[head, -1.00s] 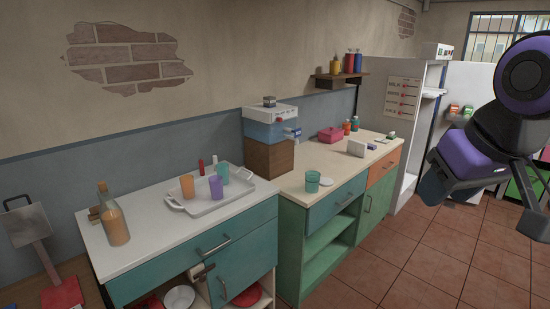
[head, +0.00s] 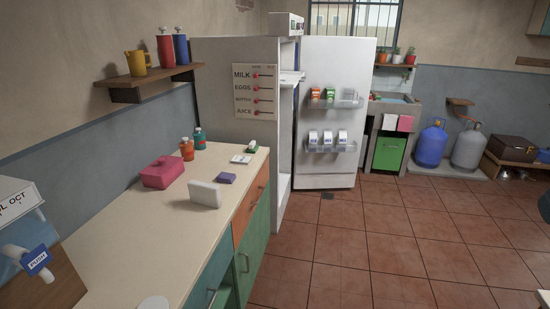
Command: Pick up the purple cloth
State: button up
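A small purple item (head: 227,178) lies on the cream counter top (head: 135,235), near its right edge, in the head view. It looks like a small flat block; I cannot tell for sure whether it is the cloth. A pink cloth (head: 405,123) hangs at the front of the sink, beside a white one (head: 389,122). My gripper is out of view; only a dark sliver at the right edge may be part of my arm.
On the counter are a white block-like item (head: 205,194), a pink box (head: 163,172) and two bottles (head: 193,145). An open fridge (head: 325,165) stands behind. Two gas cylinders (head: 450,145) stand by the far wall. The tiled floor (head: 350,245) is clear.

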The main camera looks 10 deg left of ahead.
aim_at(222, 178)
jog(key=i+j+z, duration=0.1)
jog(key=i+z, duration=0.15)
jog(key=i, duration=1.55)
jog(key=i+j+z, duration=0.1)
jog(key=i+z, duration=0.15)
jog(key=i, duration=1.5)
jog(key=u, duration=0.45)
jog(key=i+u, duration=0.1)
jog(key=u, duration=0.3)
jog(key=l+u, duration=0.1)
jog(key=u, duration=0.35)
jog(key=i+u, duration=0.1)
jog(key=u, duration=3)
